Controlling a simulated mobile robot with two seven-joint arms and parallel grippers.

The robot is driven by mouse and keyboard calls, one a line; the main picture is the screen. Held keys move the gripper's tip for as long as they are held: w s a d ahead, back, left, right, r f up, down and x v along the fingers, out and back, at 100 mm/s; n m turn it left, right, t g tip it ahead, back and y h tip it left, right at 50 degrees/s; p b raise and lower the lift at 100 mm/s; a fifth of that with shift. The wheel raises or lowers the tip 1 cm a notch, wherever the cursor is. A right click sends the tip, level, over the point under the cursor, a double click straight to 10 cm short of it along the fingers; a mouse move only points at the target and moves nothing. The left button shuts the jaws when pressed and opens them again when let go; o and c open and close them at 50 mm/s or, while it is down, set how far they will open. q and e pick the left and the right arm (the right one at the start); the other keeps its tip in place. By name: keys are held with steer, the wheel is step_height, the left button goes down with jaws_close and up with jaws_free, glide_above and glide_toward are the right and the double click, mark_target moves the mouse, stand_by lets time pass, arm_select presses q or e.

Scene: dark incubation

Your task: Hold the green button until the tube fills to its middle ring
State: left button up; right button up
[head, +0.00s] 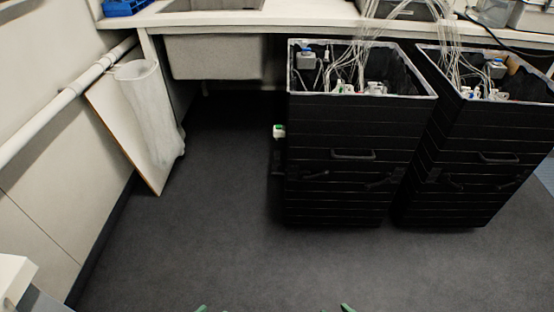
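A small white box with a green face (279,131) sticks out from the left side of the left black stack; this looks like the green button. I see no tube with rings that I can make out clearly. At the bottom edge, a small greenish tip, apparently of my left gripper (201,308), shows left of centre. A similar tip, apparently of my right gripper (347,308), shows right of centre. Both are far from the button and mostly cut off by the frame, so their opening is hidden.
Two tall black stacks, left (335,150) and right (475,150), hold cables and fittings in their open tops. A bench (215,18) with a sink runs behind. A white roll (152,115) and a board lean at the left wall. The dark floor (230,240) in front is clear.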

steer(key=shift+s+a, duration=0.1)
jaws_close()
steer(key=shift+w+r, duration=0.1)
steer(key=shift+w, duration=0.1)
stand_by(1.0)
